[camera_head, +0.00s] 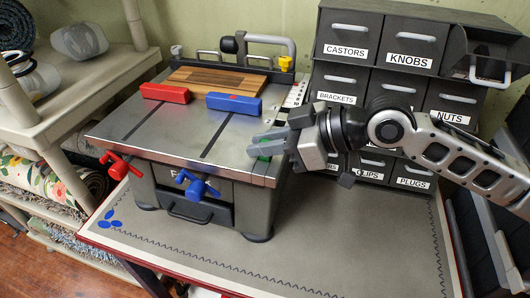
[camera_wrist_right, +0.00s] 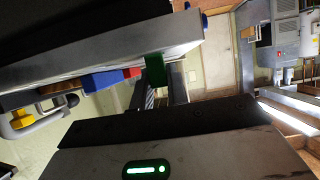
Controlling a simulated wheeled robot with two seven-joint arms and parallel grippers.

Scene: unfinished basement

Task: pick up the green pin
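The green pin (camera_head: 265,157) is at the right front corner of the grey machine's metal top, partly hidden by my right gripper's fingers. It also shows in the right wrist view as a green block (camera_wrist_right: 156,70) beside the edge of the machine top, at the fingertips. My right gripper (camera_head: 262,145) reaches in from the right with its fingers at the pin. In the wrist view a gap shows between the two fingers (camera_wrist_right: 163,88), so it looks open around or just behind the pin; contact cannot be told. My left gripper is not in view.
The machine top (camera_head: 195,128) carries a red block (camera_head: 166,93), a blue block (camera_head: 234,103) and a wooden board (camera_head: 215,82). Red and blue handles stick out in front. A labelled drawer cabinet (camera_head: 345,73) stands close behind my right arm. The mat's front (camera_head: 300,255) is clear.

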